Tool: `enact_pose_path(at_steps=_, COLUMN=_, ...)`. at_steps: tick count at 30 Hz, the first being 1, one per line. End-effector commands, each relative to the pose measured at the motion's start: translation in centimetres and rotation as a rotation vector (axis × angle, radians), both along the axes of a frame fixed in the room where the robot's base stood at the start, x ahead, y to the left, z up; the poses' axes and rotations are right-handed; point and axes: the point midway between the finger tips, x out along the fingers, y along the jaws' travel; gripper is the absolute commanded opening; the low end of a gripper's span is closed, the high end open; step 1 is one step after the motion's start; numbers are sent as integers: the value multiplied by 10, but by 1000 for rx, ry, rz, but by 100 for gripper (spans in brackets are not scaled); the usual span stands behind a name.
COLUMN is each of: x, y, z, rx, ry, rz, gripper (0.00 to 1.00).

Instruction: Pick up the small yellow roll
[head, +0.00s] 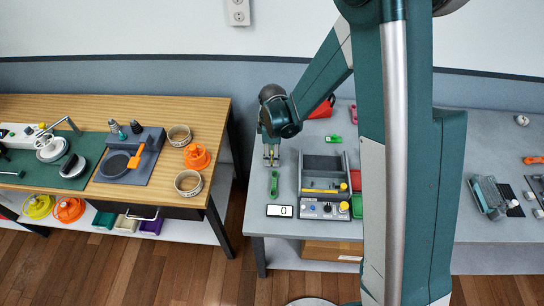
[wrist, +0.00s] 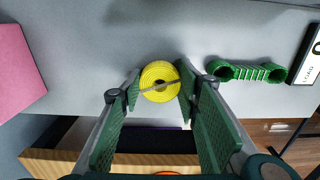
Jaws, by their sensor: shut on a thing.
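In the head view my gripper (head: 271,160) points down over the left part of the grey table (head: 262,228). The roll cannot be made out there. I cannot tell whether the roll touches the table.
A green double-ended piece (wrist: 245,71) lies right of the roll, and a pink block (wrist: 15,70) is at left. A wooden bench (head: 218,125) is at left, across a gap.

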Motion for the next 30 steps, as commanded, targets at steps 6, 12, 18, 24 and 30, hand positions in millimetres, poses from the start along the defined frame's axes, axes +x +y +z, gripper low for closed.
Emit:
enact_pose_path(at_steps=6, x=0, y=0, z=6, rx=0, ry=0, rz=0, gripper=21)
enact_pose_path(at_steps=12, x=0, y=0, z=22, rx=0, ry=0, rz=0, gripper=21)
enact_pose_path(at_steps=18, x=0, y=0, z=46, rx=0, ry=0, rz=0, gripper=21)
enact_pose_path(at_steps=24, x=0, y=0, z=71, rx=0, ry=0, rz=0, gripper=21)
enact_pose_path(at_steps=30, x=0, y=0, z=90, rx=0, ry=0, rz=0, gripper=21)
